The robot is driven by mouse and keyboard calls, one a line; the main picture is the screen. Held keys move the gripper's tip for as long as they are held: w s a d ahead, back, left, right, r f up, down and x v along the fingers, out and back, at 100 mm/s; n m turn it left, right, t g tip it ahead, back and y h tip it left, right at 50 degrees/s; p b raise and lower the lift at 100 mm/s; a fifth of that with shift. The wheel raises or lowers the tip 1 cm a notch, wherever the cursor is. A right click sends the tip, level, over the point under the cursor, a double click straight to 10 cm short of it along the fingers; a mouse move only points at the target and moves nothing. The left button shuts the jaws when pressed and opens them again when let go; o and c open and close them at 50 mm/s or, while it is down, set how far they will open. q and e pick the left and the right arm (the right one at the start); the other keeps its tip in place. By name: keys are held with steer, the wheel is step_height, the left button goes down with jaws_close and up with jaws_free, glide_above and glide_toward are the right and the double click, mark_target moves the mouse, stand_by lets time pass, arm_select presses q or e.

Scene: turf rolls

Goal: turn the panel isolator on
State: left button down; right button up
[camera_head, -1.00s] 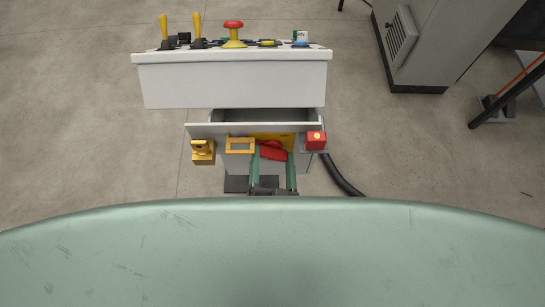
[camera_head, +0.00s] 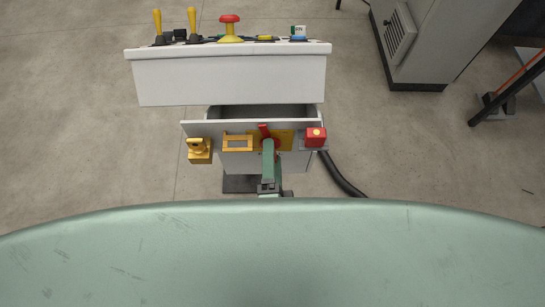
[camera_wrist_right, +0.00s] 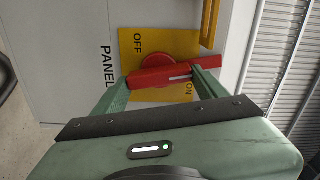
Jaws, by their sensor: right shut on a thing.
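The panel isolator has a red handle (camera_head: 264,131) on a yellow plate (camera_head: 285,138), on the front of the white console. In the right wrist view the red handle (camera_wrist_right: 160,74) lies across the yellow plate (camera_wrist_right: 150,42), OFF at upper left and ON at lower right. A white line on the handle's right part lies close to ON; a finger partly covers that area. My right gripper (camera_head: 267,144) is shut on the handle, one finger at each side in the wrist view (camera_wrist_right: 161,77). It is turned edge-on in the head view. My left gripper is out of view.
A yellow padlock-like block (camera_head: 199,152) and an orange frame (camera_head: 238,143) are left of the isolator. A red button box (camera_head: 315,137) is close on its right. Levers and a red mushroom button (camera_head: 230,28) stand on the console top. A black cable (camera_head: 340,175) runs to the right.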

steer(key=shift+m+b, duration=0.35)
steer(key=shift+m, duration=0.75)
steer(key=o, duration=1.4)
steer(key=shift+w, duration=0.1)
steer(key=shift+f, duration=0.1)
